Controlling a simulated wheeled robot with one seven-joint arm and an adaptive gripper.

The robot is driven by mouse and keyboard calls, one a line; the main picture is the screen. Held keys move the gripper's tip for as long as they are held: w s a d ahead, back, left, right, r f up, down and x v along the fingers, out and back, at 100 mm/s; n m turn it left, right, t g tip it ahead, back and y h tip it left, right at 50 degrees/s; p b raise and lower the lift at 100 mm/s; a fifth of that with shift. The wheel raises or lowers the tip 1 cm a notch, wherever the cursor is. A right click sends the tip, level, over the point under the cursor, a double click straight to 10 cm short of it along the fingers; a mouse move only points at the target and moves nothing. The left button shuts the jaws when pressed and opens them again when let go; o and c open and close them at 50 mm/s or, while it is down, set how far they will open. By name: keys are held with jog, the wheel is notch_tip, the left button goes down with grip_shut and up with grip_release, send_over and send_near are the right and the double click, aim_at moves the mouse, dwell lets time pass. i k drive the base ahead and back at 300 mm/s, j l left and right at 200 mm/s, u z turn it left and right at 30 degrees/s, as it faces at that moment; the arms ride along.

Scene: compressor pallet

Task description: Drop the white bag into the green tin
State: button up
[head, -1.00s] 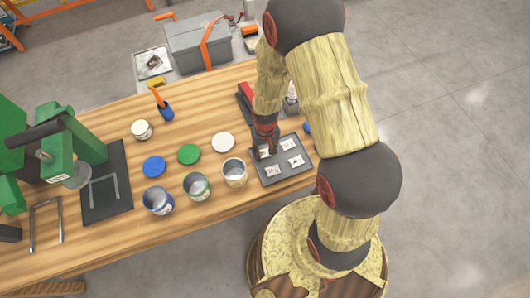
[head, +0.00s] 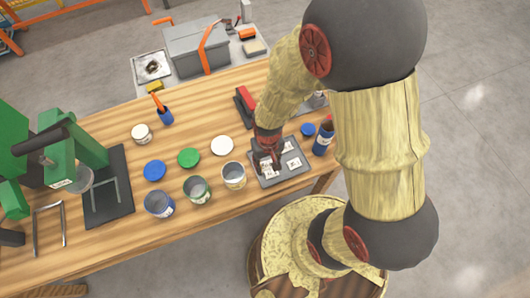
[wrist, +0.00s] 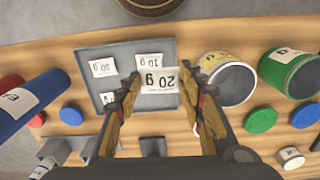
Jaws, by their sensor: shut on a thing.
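My gripper (head: 268,164) is low over the right end of the bench. In the wrist view my gripper (wrist: 160,84) is shut on a small white bag (wrist: 160,80) marked 20 g, held between its fingertips above the grey tray. The green tin (head: 197,191) stands open on the bench, left of the gripper in the head view. It also shows in the wrist view (wrist: 273,68) at the right, its open mouth visible and apart from the gripper. In the head view the arm partly hides the held bag.
The grey tray (head: 259,178) bears other white bags (wrist: 103,67). A yellow-banded tin (head: 233,180) stands between tray and green tin. A blue tin (head: 158,208) is farther left. Lids (head: 189,157) lie behind the tins. A blue bottle (head: 323,140) stands right of the tray.

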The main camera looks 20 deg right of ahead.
aim_at(198, 190)
jog(key=j+u, duration=0.15)
jog(key=u, duration=0.2)
jog(key=i+j+u, duration=0.1)
jog(key=u, duration=0.2)
jog(key=j+u, duration=0.15)
jog(key=u, duration=0.2)
jog(key=i+l, duration=0.05)
